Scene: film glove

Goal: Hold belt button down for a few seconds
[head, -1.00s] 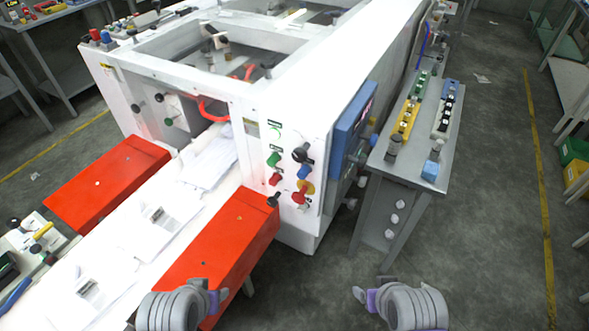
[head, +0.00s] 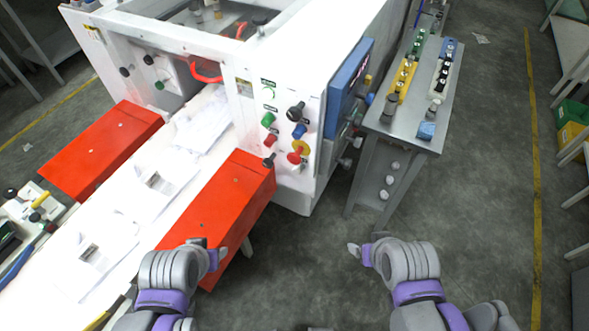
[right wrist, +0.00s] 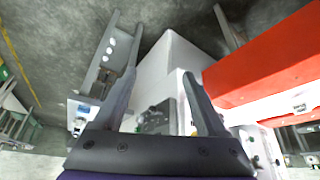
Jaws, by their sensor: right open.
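The white machine's control panel (head: 282,166) faces me in the head view. It carries a green button (head: 268,119), a red button (head: 269,141), a blue knob (head: 299,131), black knobs and a red mushroom button on a yellow disc (head: 303,147). The labels are too small to read, so I cannot tell which is the belt button. My left gripper (head: 210,247) looks open and empty near the front of the right red cover. My right gripper (head: 367,243) is open and empty, low and right of the panel; its spread fingers show in the right wrist view (right wrist: 158,75).
Two red covers (head: 215,205) (head: 105,150) flank the white belt (head: 150,195) that runs into the machine. A grey side table (head: 405,135) with button strips stands right of the panel. Floor (head: 465,210) is clear at the right.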

